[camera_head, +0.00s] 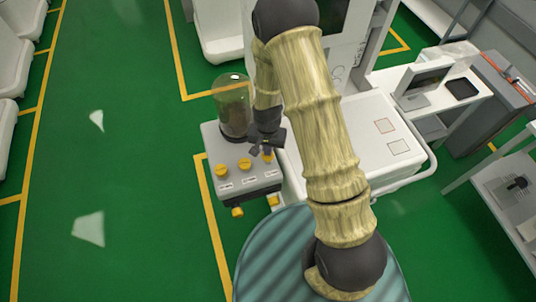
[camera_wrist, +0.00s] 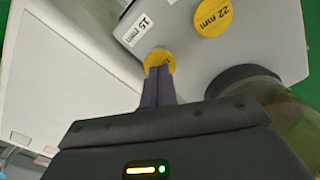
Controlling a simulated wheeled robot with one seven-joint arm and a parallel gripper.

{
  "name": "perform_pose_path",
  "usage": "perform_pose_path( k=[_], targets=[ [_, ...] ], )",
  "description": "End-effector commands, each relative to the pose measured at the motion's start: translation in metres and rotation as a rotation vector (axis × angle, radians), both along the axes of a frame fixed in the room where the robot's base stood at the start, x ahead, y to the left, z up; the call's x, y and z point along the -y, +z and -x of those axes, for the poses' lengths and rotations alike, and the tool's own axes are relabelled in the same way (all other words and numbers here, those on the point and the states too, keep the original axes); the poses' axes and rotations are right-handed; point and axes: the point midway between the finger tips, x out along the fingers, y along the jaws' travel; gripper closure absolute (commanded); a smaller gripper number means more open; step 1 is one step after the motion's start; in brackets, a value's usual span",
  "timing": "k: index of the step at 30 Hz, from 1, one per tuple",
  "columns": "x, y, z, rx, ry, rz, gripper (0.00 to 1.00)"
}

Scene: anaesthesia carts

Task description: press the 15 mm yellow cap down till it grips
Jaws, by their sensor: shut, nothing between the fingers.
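The 15 mm yellow cap (camera_wrist: 159,54) sits on the grey box beside a "15 mm" label (camera_wrist: 138,30). It also shows in the head view (camera_head: 268,158) as the rightmost of the caps on the box top. My gripper (camera_wrist: 159,70) is shut and empty, its fingertips over the cap and hiding part of it. They look to be at or very near the cap; I cannot tell if they touch. In the head view my gripper (camera_head: 262,150) is above the box's right rear part. How deep the cap sits cannot be told.
The 22 mm yellow cap (camera_wrist: 212,18) is close by; another yellow cap (camera_head: 221,170) is at the left. A clear jar (camera_head: 233,112) stands behind the caps, close to my gripper. Yellow knobs (camera_head: 237,211) stick out in front. A white cart top (camera_head: 350,135) lies to the right.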

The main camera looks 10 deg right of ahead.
Motion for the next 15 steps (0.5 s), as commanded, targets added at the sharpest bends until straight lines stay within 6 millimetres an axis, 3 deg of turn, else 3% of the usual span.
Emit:
perform_pose_path(
  k=[15],
  targets=[
    [0.0000,-0.0093,0.0000,0.000,0.000,0.000,1.00]
  ],
)
